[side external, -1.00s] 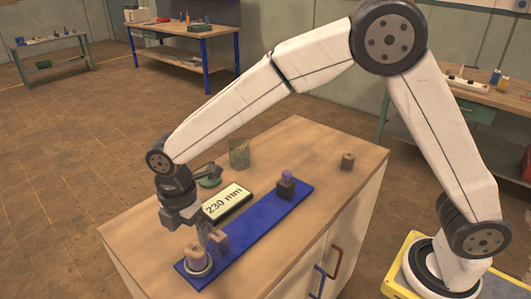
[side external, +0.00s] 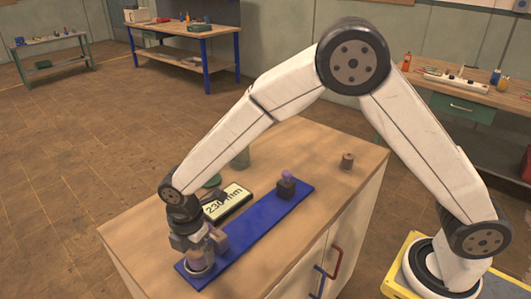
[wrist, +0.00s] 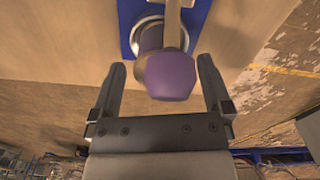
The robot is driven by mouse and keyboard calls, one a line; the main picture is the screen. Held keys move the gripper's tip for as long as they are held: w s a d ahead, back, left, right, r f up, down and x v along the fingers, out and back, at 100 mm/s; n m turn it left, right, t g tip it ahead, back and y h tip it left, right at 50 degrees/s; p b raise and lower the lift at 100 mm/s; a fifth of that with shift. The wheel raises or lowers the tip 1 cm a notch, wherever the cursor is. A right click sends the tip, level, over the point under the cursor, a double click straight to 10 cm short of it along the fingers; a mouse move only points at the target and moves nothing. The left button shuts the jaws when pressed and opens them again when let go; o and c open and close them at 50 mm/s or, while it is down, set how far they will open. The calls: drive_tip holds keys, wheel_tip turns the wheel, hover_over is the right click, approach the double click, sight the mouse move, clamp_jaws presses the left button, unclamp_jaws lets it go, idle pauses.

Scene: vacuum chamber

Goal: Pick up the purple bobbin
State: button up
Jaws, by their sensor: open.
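A purple bobbin (wrist: 170,76) shows in the wrist view, between my gripper's two fingers, with a gap on each side. My gripper (wrist: 162,72) is open. In the side view my gripper (side external: 203,246) is low over the near-left end of the blue strip (side external: 246,228), around the top of a brownish bobbin that it largely hides. A round silver seat (side external: 199,273) lies below it, on the strip. The seat also shows beyond the bobbin in the wrist view (wrist: 138,32).
A dark block (side external: 286,189) with a purple knob stands farther along the strip.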

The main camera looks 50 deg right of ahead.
drive_tip(key=shift+f, duration=0.35)
drive_tip(key=c, duration=1.3)
